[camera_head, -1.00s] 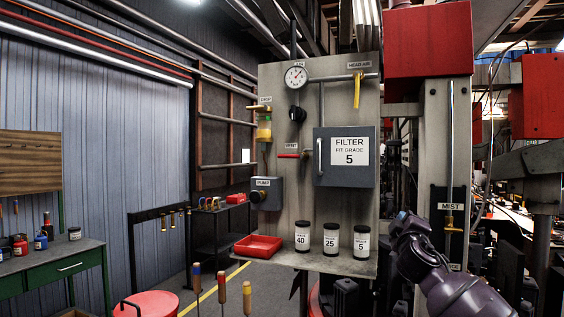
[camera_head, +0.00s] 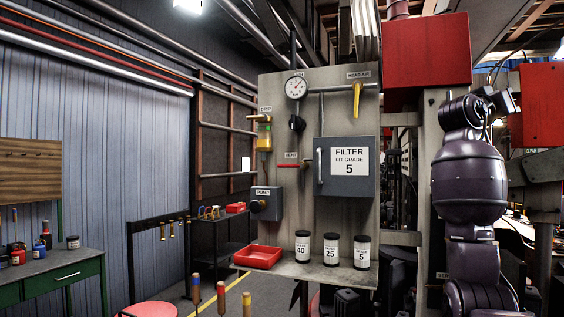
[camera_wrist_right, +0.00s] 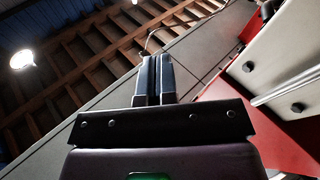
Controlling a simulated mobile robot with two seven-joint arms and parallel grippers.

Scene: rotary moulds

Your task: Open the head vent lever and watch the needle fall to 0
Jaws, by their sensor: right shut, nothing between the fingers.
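The vent lever (camera_head: 292,165) is a red handle lying level under a VENT label, left of the filter box on the grey panel. The round white gauge (camera_head: 296,88) is on the pipe at the panel's top; its needle seems to point to the upper right, but the reading is too small to tell. My right gripper (camera_wrist_right: 156,60) is shut and empty in the right wrist view, tilted up toward the roof beams. My right arm stands raised to the right of the panel in the head view, well apart from the lever. My left gripper is not in view.
The grey filter box (camera_head: 345,167) projects right of the lever. A yellow lever (camera_head: 357,98) hangs under HEAD AIR. Several labelled jars and a red tray (camera_head: 257,257) stand on the shelf below. A red housing (camera_head: 427,58) overhangs at upper right. Space before the panel is clear.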

